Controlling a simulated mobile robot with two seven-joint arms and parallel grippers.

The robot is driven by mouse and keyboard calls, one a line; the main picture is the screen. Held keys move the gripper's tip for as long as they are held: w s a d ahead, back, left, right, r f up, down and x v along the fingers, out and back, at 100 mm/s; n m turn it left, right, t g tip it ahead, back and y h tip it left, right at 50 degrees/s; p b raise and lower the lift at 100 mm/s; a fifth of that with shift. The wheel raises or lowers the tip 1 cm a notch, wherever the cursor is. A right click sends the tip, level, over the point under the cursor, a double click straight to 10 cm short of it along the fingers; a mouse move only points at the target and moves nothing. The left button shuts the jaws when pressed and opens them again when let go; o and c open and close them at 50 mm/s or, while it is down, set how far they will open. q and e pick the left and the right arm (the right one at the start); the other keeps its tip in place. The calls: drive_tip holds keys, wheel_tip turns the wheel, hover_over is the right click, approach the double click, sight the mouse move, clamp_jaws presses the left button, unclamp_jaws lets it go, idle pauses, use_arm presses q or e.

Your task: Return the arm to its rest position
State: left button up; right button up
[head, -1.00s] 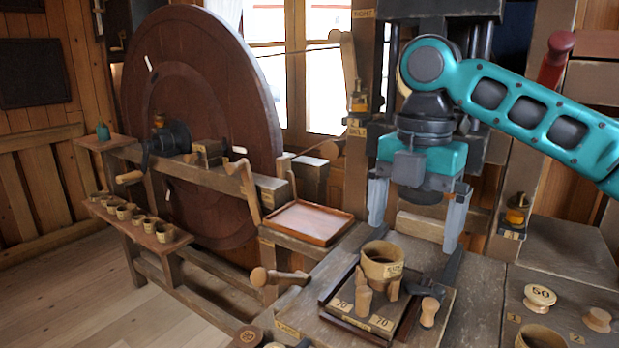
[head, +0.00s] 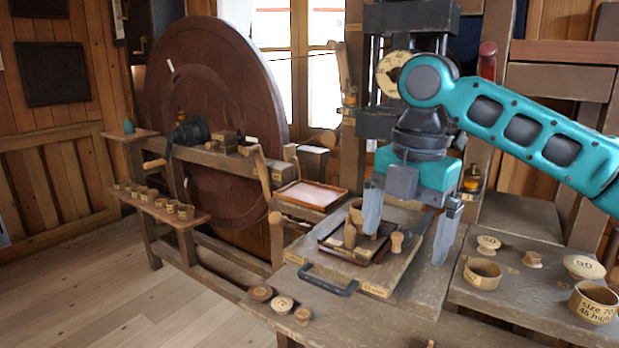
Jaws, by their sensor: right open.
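My right gripper (head: 406,238) hangs from the teal arm that comes in from the right in the head view. Its two grey fingers point down and stand wide apart, with nothing between them that I can see held. It is above the wooden press board (head: 398,270). I cannot tell whether that finger touches the cup. My left gripper is not in view.
A tall press frame (head: 352,120) stands behind the gripper. A large wooden wheel (head: 215,110) and an empty reddish tray (head: 311,195) are to the left. Cups and knobs, including a size 70 ring (head: 593,303), stand on the right bench. Several discs lie at the front edge.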

drive_tip(key=a+f+m+t+y, duration=0.2)
drive_tip(key=a+f+m+y, duration=0.3)
drive_tip(key=f, duration=0.8)
drive_tip(key=a+f+m+t+y, duration=0.25)
drive_tip(key=a+f+m, duration=0.4)
drive_tip(key=f, duration=0.55)
drive_tip(key=s+d+f+m+t+h, duration=0.6)
drive_tip(key=s+d+f+m, duration=0.7)
drive_tip(key=s+d+f, duration=0.2)
drive_tip(key=shift+s+d+f, duration=0.25)
drive_tip(key=shift+s+d, duration=0.4)
drive_tip(key=shift+d, duration=0.1)
